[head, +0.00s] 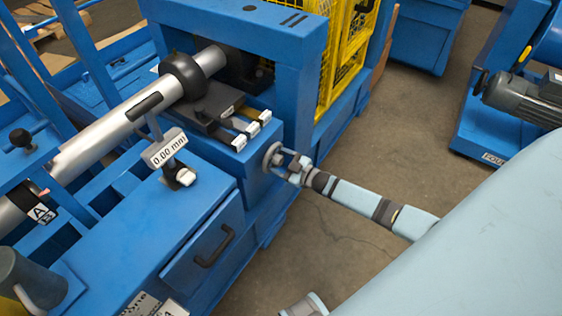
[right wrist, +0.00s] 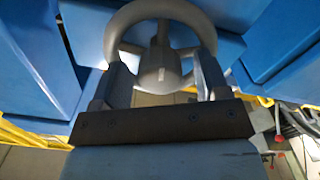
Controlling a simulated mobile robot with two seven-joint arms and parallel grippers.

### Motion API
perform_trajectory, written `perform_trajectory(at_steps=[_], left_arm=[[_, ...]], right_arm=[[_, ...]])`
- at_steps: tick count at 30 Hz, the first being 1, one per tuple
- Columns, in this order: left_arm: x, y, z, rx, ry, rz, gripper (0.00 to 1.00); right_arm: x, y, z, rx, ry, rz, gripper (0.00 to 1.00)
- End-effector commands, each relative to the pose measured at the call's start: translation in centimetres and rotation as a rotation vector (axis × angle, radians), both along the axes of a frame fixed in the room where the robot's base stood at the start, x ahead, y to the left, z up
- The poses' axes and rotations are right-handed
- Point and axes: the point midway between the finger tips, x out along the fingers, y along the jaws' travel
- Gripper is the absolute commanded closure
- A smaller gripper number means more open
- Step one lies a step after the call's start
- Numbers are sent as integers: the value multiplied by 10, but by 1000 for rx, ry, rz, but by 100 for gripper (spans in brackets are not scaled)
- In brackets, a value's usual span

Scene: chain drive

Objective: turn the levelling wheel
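The levelling wheel (head: 272,156) is a small grey handwheel on the side of the blue machine frame. The right wrist view shows its round rim, spokes and hub (right wrist: 160,70) close up. My right gripper (head: 297,168) is at the wheel, its arm reaching in from the right. In the right wrist view the two dark fingers of the gripper (right wrist: 165,82) stand apart, one on each side of the hub, with gaps beside it. The fingertips are near the rim; whether they touch it I cannot tell.
A readout (head: 168,148) showing 0.00 mm stands on the blue bed beside a long silver shaft (head: 108,130). A drawer with a black handle (head: 215,246) is below it. A yellow mesh guard (head: 345,50) stands behind. The floor (head: 405,135) right of the machine is clear.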

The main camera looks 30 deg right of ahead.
Motion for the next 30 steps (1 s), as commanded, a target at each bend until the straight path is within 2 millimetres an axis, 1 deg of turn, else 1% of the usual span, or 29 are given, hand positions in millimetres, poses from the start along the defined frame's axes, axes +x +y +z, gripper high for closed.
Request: perform_trajectory(at_steps=[7,11,14,24,27,30], left_arm=[[0,0,0,-1,0,1,57],[0,0,2,0,0,0,57],[0,0,4,0,0,0,57],[-1,0,7,-2,9,4,57],[-1,1,7,-3,12,5,57],[-1,1,6,-3,15,5,57]], right_arm=[[0,0,0,0,0,0,31],[-7,-3,0,0,1,0,31],[-22,-9,0,-1,3,0,31],[-92,-38,0,-1,3,0,31],[-108,-45,0,-1,2,0,31],[-119,-49,0,1,1,0,31]])
